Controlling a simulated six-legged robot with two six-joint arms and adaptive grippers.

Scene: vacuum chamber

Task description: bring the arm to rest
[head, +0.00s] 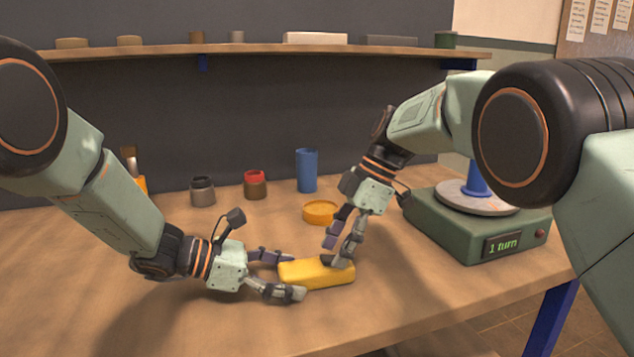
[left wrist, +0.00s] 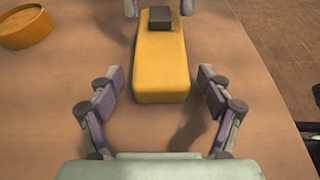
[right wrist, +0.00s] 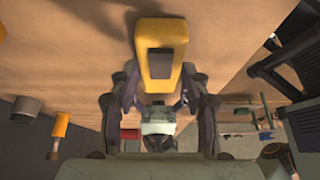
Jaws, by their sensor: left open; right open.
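A yellow block (head: 310,273) with a dark patch on its top lies flat on the table. It also shows in the left wrist view (left wrist: 161,70) and the right wrist view (right wrist: 155,35). My left gripper (head: 292,276) is open at the block's left end, its fingers spread to either side, with gaps visible in the left wrist view. My right gripper (head: 336,250) is open, pointing down over the block's right part. Its fingers stand on either side of the block in the right wrist view; whether they touch it I cannot tell.
A green device (head: 480,228) reading "1 turn" stands on the right. A round yellow dish (head: 320,212), a blue cylinder (head: 307,170), a red-topped jar (head: 255,186) and a grey jar (head: 202,192) stand behind. A shelf (head: 270,50) runs above. The table's front is clear.

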